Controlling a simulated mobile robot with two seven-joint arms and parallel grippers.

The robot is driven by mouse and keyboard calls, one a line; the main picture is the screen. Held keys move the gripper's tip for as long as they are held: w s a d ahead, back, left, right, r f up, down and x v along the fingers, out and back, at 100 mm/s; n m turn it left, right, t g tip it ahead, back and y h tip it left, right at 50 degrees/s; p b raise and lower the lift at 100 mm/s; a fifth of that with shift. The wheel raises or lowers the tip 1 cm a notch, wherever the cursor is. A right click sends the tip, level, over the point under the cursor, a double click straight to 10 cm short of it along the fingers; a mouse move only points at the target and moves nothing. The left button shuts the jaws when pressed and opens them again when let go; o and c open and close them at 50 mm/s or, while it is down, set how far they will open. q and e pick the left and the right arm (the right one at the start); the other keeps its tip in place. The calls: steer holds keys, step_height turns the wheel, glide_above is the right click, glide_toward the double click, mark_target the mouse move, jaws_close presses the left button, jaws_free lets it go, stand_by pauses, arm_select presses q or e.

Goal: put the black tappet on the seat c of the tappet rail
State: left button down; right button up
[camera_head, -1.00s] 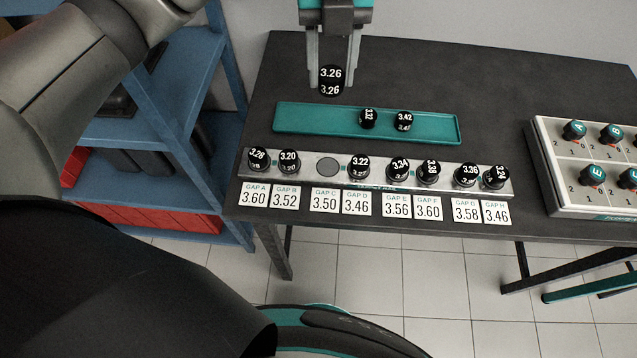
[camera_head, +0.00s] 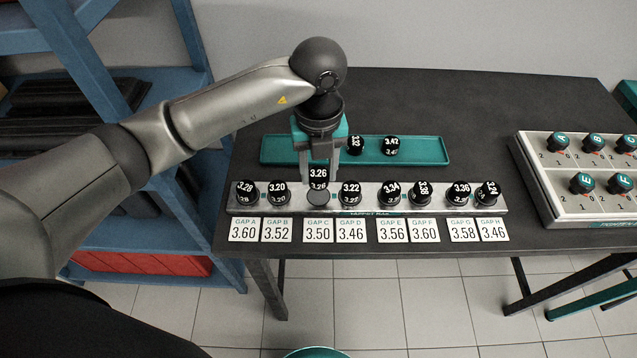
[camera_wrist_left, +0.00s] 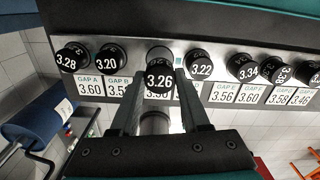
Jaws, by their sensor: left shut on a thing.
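My left gripper (camera_head: 319,176) is shut on a black tappet (camera_head: 318,174) marked 3.26. It holds the tappet upright just above seat c (camera_head: 318,198), the bare round seat of the tappet rail (camera_head: 335,208), over the label GAP C 3.50. A gap to the seat seems to show, though its exact size is hard to tell. In the left wrist view the tappet (camera_wrist_left: 158,80) sits between both fingers, partly covering the seat and label behind it. My right gripper is not in view.
Black tappets stand on the other seats, with 3.20 (camera_head: 278,193) and 3.22 (camera_head: 349,193) flanking seat c. A teal tray (camera_head: 420,157) behind the rail holds two more tappets. A box with lettered knobs (camera_head: 560,205) stands at the right.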

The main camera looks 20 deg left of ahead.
mark_target(319, 174)
arm_select(q)
step_height(319, 174, down, 4)
steer(key=shift+r+b, duration=0.2)
steer(key=shift+b, duration=0.1)
steer(key=shift+f, duration=0.35)
steer(key=shift+f, duration=0.1)
steer(key=shift+c, duration=1.9)
jaws_free()
